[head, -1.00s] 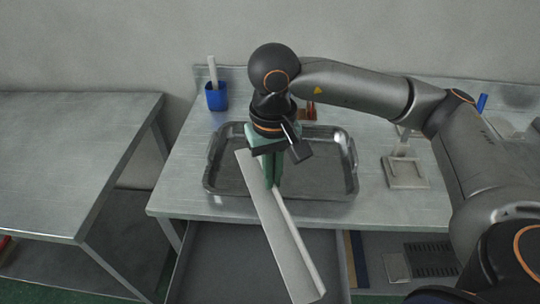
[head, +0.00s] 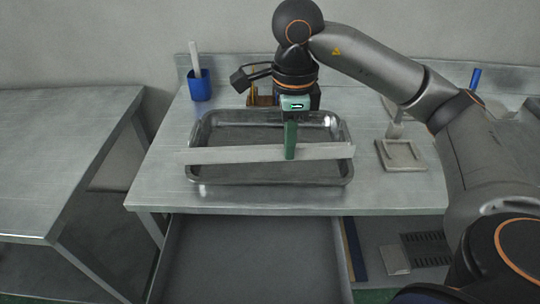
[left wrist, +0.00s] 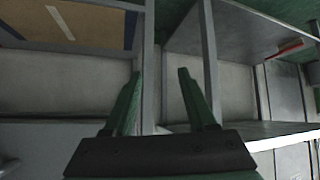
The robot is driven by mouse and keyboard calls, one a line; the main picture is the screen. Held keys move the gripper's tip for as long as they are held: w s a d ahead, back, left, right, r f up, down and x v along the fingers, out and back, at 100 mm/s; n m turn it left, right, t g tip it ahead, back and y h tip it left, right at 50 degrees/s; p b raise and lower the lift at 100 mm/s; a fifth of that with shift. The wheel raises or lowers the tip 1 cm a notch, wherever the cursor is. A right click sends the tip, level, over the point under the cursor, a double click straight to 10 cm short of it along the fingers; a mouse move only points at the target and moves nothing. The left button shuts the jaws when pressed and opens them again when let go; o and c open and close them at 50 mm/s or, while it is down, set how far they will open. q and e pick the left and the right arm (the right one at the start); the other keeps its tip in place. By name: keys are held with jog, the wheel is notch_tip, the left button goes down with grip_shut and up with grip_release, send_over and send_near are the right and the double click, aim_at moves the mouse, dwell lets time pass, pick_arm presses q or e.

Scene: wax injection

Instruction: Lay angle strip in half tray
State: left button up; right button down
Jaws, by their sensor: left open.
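The angle strip (head: 230,154) is a long pale metal piece. In the head view it lies level, left to right, across the near half of the half tray (head: 204,127), a shiny metal tray on the table. Its left end reaches past the tray's left rim. I cannot tell whether it touches the tray. My right gripper (head: 290,152) points down over the tray, its green fingers around the strip right of its middle. My left gripper (left wrist: 155,98) shows only in the left wrist view, open and empty, away from the strip.
A blue cup (head: 200,86) with a white rod stands at the table's back left. A pale square block (head: 401,156) sits right of the tray. An open drawer (head: 250,262) juts out below the table. A second table (head: 60,150) stands at left, its top clear.

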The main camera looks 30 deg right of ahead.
jog(key=shift+d+m, duration=0.15)
jog(key=shift+m, duration=0.15)
jog(key=shift+w+d+f, duration=0.2)
jog(key=shift+w, duration=0.1)
jog(key=w+d+f, duration=0.2)
jog(key=w, duration=0.1)
jog(key=w+d+f+b, duration=0.1)
jog(key=w+d+f, duration=0.1)
jog(key=w+f, duration=0.1)
jog(key=w+d+f+b, duration=0.1)
jog(key=w+d+f, duration=0.2)
jog(key=w, duration=0.1)
jog(key=shift+f, duration=0.2)
jog(key=shift+w+d+f, duration=0.35)
jog(key=shift+w+f, duration=0.1)
jog(key=shift+f, duration=0.25)
notch_tip(320, 180, down, 2)
jog(key=shift+s+f, duration=0.1)
jog(key=shift+f, duration=0.15)
pick_arm(q)
jog(key=shift+w+d+f, duration=0.35)
jog(key=shift+d+f, duration=0.25)
jog(key=shift+f, duration=0.25)
pick_arm(e)
jog(key=shift+f, duration=0.15)
pick_arm(q)
jog(key=shift+b, duration=0.3)
